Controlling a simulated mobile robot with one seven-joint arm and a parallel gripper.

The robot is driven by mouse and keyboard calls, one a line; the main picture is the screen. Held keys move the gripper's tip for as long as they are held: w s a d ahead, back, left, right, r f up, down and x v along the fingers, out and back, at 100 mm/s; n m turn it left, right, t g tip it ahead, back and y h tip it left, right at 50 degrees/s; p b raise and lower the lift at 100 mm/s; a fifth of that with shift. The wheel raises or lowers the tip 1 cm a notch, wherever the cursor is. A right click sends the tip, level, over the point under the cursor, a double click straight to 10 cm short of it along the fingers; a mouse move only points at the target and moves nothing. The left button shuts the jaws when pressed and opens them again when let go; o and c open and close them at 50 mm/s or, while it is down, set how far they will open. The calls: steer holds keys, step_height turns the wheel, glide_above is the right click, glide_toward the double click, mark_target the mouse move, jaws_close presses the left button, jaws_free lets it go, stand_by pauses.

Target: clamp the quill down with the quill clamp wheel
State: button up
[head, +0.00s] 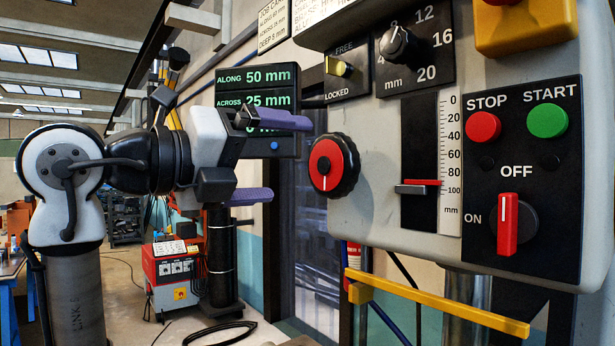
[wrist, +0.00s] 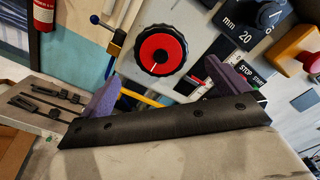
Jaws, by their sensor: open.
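The quill clamp wheel (head: 341,178) is a black knurled knob with a red face on the left side of the grey machine head. Its white line points down. My gripper (head: 290,158) is open and empty just left of the wheel, its purple fingers one above the other. In the wrist view the wheel (wrist: 158,52) shows whole, beyond and between the two fingers. I see no contact with it. The FREE/LOCKED indicator (head: 339,67) has a yellow piece between the two words; its exact setting is unclear. The quill scale's red pointer (head: 420,183) stands a little above 100 mm.
The panel with STOP and START buttons (head: 524,170) is right of the wheel. A yellow bar (head: 437,302) runs below it. A display (head: 257,88) reading ALONG 50 mm and ACROSS 25 mm stands behind my gripper, its third line partly hidden. Open space lies between fingers and wheel.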

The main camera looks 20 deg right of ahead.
steer(key=v, duration=0.3)
steer(key=shift+s+a+b, duration=0.15)
steer(key=shift+a+b, duration=0.15)
steer(key=shift+a, duration=0.05)
